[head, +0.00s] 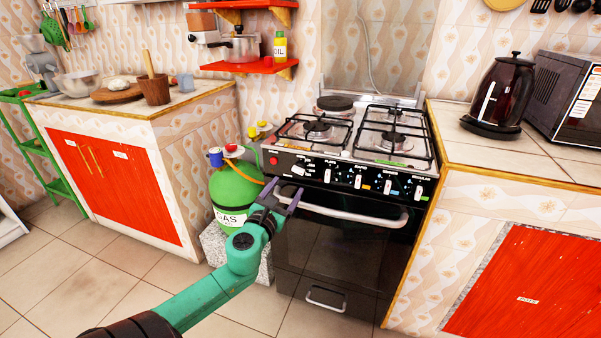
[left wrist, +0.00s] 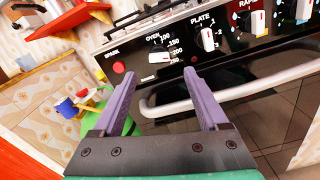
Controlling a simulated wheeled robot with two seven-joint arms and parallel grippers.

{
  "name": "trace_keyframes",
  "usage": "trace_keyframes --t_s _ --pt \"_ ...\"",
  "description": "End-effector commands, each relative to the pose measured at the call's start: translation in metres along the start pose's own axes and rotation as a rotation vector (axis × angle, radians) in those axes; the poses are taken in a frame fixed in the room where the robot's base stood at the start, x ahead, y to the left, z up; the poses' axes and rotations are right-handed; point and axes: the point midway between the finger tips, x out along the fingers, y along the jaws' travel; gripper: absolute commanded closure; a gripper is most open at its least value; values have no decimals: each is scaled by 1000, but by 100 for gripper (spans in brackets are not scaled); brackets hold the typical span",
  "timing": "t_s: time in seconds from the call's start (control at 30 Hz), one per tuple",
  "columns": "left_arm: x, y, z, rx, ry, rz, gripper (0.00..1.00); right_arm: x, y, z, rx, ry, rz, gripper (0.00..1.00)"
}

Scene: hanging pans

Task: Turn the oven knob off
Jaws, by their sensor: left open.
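The oven knob (head: 298,170) is a white knob at the left end of the stove's black control panel (head: 345,175). In the left wrist view the oven knob (left wrist: 158,57) sits under the word OVEN, with numbers beside it. Its white bar lies nearly sideways, while the plate knob (left wrist: 208,40) to its right stands more upright. My left gripper (head: 284,191) is open and empty, in front of and just below the panel. In the left wrist view the knob shows between and beyond the purple fingertips of my left gripper (left wrist: 160,74), apparently untouched. My right gripper is not in view.
A silver oven door handle (head: 342,214) runs just below the panel, close to my left gripper. A red spark button (left wrist: 119,67) is left of the knob. A green gas cylinder (head: 236,190) stands left of the stove. A counter (head: 480,150) adjoins its right side.

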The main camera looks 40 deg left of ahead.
Motion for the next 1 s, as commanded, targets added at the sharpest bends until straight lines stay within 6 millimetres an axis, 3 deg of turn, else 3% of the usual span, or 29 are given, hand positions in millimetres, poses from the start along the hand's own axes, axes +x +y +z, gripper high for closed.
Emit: trace_keyframes --t_s 0.1,0.3,0.47,0.7,0.9,1.0 --pt "31 1 2 -1 -5 3 24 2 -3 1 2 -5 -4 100" --pt "70 1 -1 -4 -1 3 24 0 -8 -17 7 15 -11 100" --pt "84 0 -1 -5 1 1 24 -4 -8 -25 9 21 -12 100" --pt "85 0 -1 -4 2 0 24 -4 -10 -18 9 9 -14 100" --pt "85 0 -1 -5 2 0 100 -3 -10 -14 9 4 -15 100" --pt "85 0 -1 -5 2 0 100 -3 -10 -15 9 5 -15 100"
